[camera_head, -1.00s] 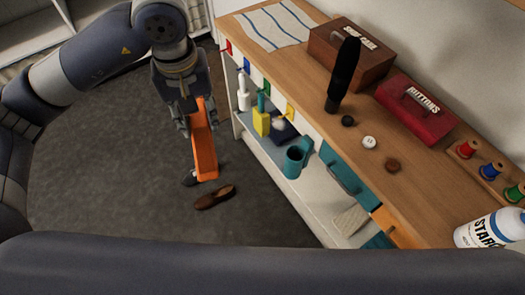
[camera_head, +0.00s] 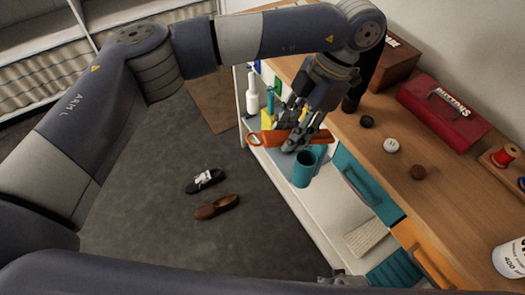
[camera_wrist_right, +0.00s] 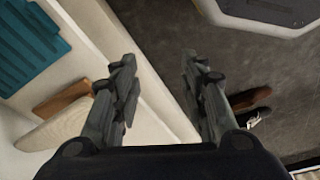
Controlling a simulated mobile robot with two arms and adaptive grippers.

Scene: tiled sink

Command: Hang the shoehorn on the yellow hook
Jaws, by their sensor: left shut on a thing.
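The orange shoehorn (camera_head: 268,137) is held roughly level in my left gripper (camera_head: 292,138), in front of the side of the workbench. Its holed end points left, and its other end shows right of the fingers. The yellow hook cannot be made out now; my left gripper and wrist cover that stretch of the bench edge. A green hook plate (camera_head: 278,85) shows just left of the wrist. My right gripper (camera_wrist_right: 158,88) is open and empty in the right wrist view, low beside the bench's lower shelf.
A teal watering can (camera_head: 304,168) stands on the shelf (camera_head: 300,205) just below the shoehorn. The bench top (camera_head: 440,190) carries a red buttons box (camera_head: 440,112) and loose buttons. A teal drawer (camera_head: 362,185) lies right. Two shoes (camera_head: 217,206) lie on open floor.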

